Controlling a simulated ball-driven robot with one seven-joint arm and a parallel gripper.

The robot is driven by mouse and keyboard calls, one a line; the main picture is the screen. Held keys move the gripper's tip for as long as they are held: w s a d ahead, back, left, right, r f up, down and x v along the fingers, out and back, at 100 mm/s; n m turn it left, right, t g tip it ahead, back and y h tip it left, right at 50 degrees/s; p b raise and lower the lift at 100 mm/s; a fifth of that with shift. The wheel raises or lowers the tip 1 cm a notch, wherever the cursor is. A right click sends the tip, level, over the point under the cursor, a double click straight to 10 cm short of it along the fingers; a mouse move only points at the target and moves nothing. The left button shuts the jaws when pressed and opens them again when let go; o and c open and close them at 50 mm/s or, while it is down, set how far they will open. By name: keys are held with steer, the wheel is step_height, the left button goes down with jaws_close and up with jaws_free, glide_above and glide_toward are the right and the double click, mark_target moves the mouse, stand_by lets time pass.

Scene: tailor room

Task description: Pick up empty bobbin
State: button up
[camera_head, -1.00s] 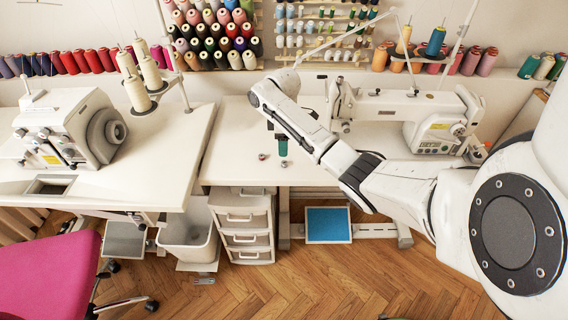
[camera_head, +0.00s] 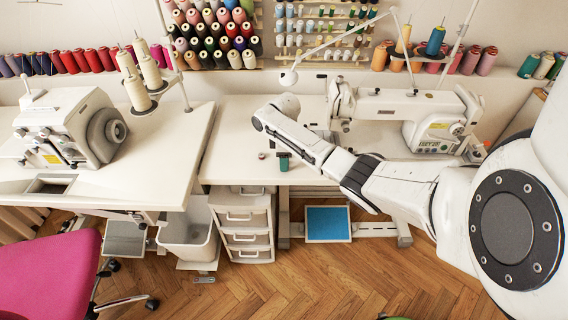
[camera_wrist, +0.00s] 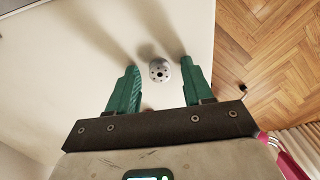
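A small silver bobbin with holes in its round face (camera_wrist: 160,72) shows in the wrist view on the white table. No thread shows on it from above. My gripper (camera_wrist: 158,67) has green fingers, set apart and open, one on each side of the bobbin, with gaps between. In the head view, my gripper (camera_head: 284,162) points down over the table near its front edge. The silver bobbin cannot be made out there. A small dark reddish bobbin (camera_head: 262,155) stands just left of my gripper.
The table (camera_head: 232,165) has bare room to the left. A white sewing machine (camera_head: 405,105) stands behind and right of my arm. A serger (camera_head: 75,128) is on the left table. The table's edge and wooden floor lie close by in the wrist view.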

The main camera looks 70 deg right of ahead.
jaws_close()
stand_by(0.4)
